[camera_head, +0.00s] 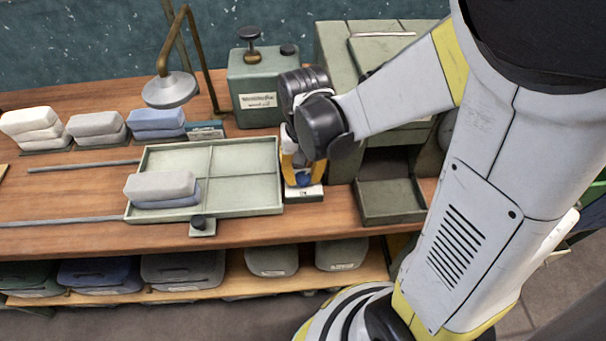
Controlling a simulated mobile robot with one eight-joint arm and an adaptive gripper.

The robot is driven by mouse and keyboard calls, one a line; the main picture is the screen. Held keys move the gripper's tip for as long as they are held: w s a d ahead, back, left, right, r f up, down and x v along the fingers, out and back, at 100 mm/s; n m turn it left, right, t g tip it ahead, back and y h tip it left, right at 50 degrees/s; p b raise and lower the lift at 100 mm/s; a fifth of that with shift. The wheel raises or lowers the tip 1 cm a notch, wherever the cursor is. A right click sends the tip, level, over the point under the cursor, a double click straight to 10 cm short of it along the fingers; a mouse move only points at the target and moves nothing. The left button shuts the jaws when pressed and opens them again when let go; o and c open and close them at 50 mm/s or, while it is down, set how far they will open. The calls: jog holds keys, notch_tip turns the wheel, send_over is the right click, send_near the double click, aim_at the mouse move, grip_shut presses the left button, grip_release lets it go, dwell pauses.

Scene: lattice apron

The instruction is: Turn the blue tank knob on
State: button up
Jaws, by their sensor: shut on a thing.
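A blue knob (304,181) shows in the head view, low between my gripper's fingers, just right of the pale green tray. It sits above a small base with a white front plate (303,194). My gripper (301,176), with yellow-orange fingers, points down from above and is shut on the blue knob. The dark wrist covers most of the knob and whatever stands behind it. The knob's turn angle cannot be read.
A divided green tray (240,211) holds stacked grey and blue blocks (160,187). A labelled green tank (256,98) with dark tops and a lamp (170,90) stand behind. A green cabinet with an open bin (389,198) is close on the right.

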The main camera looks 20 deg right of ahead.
aim_at(304, 177)
jog(key=shift+m, duration=0.3)
jog(key=o, duration=1.2)
jog(key=shift+o, duration=0.2)
notch_tip(304, 177, up, 12)
jog(key=shift+s, duration=0.1)
